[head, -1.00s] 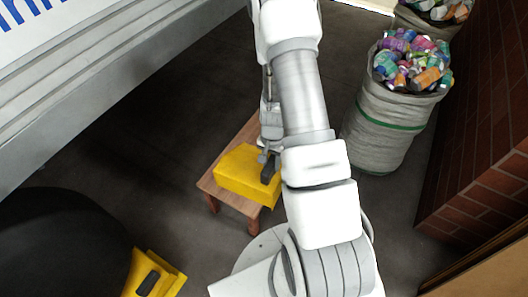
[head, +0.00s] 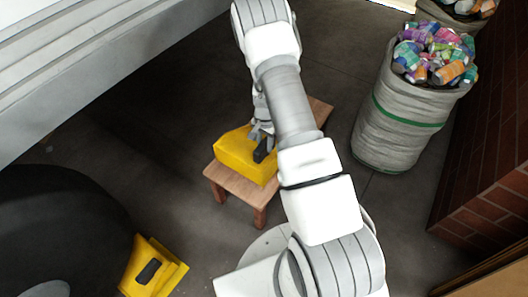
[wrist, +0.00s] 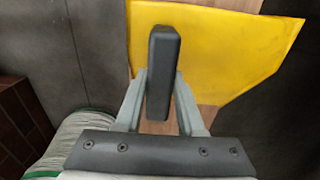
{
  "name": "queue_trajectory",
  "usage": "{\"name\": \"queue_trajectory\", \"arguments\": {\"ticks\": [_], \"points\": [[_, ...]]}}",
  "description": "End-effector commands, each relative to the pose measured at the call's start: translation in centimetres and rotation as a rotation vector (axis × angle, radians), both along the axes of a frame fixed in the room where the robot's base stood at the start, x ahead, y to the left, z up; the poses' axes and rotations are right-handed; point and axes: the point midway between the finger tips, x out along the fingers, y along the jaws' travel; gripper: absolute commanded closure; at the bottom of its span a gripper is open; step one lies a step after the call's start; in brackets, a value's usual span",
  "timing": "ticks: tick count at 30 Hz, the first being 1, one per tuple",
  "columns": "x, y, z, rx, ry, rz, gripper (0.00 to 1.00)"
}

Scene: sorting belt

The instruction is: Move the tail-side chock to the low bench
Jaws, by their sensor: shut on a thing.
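A yellow chock (head: 236,153) with a black handle (head: 264,150) is over the near left part of the low wooden bench (head: 237,184). My gripper (head: 262,141) is shut on the handle from above. In the wrist view the two fingers close on the black handle (wrist: 163,60), with the yellow chock (wrist: 235,45) under it and bench wood (wrist: 208,112) showing beside it. Whether the chock's underside touches the bench I cannot tell. A second yellow chock (head: 170,266) with a black handle stands on the floor against the dark wheel (head: 65,225) at lower left.
A grey sack of cans (head: 395,125) stands right of the bench, with another sack (head: 455,12) behind it. A brick wall (head: 490,150) closes the right side. A large pale vehicle body (head: 130,50) spans the upper left. Dark floor lies clear left of the bench.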

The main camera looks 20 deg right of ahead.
Motion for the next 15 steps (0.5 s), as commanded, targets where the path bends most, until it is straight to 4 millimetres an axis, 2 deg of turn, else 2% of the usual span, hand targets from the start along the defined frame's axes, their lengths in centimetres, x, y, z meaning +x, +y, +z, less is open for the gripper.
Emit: {"name": "queue_trajectory", "arguments": {"ticks": [5,12,15], "points": [[0.7,0.2,-0.5,-0.001,-0.003,0.000,1.00],[0.6,0.1,-3.7,0.000,-0.001,-0.001,1.00],[0.7,0.1,-4.3,-0.001,-0.003,0.000,1.00]]}}
